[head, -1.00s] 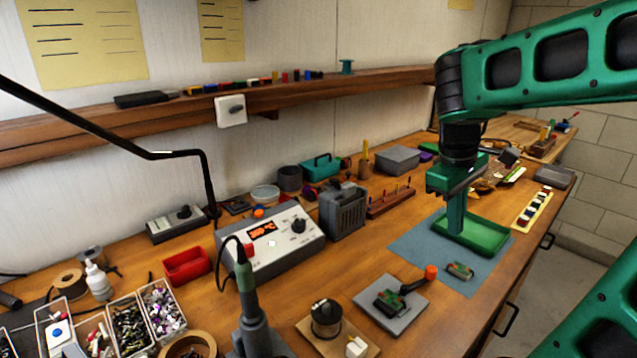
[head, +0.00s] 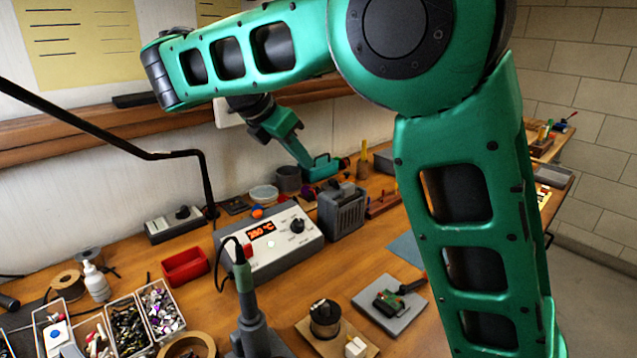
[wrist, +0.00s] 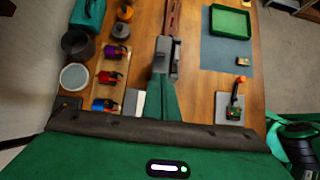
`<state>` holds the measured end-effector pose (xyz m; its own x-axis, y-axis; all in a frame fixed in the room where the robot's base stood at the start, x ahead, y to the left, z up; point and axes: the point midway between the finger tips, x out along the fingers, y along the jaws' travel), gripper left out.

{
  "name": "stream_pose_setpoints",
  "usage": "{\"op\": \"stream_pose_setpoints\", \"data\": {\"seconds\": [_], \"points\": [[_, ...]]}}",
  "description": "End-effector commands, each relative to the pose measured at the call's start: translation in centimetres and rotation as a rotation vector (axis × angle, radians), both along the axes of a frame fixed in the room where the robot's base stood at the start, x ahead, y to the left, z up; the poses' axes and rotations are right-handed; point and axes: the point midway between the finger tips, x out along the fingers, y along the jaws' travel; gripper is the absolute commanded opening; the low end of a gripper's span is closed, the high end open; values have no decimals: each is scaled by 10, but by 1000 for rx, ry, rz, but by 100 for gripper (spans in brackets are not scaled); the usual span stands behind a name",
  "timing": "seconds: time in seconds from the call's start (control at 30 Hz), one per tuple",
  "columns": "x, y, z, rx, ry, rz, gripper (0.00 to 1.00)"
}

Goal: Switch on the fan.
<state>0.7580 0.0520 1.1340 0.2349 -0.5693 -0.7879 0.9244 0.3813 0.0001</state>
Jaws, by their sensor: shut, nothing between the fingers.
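The fan looks to be the dark grey slatted box (head: 342,212) on the bench, right of the soldering station. It has a handle-like piece on top. No switch on it can be made out. My gripper (head: 306,162) is shut and empty, pointing down and right, above and behind the fan near the wall in the head view. In the wrist view my gripper (wrist: 164,80) reaches toward the fan (wrist: 175,58) and hides part of it. Whether they touch cannot be told.
The soldering station (head: 275,245) stands left of the fan. A teal toolbox (head: 322,168) and grey pot (head: 288,179) are behind. A peg rack (head: 383,200) is to the right. The wall shelf (head: 60,135) runs above. My arm hides much of the right bench.

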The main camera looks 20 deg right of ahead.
Motion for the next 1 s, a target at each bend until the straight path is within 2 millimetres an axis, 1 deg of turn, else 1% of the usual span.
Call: {"op": "stream_pose_setpoints", "data": {"seconds": [0.3, 0.47, 0.57, 0.8, 1.0], "points": [[0, 0, 0, -1, 2, 3, 0], [2, -6, -7, -2, 3, 2, 0], [5, -14, -18, -3, 4, 1, 0], [15, -37, -50, -2, 3, 1, 0], [21, -52, -70, -2, 2, 0, 0]]}}
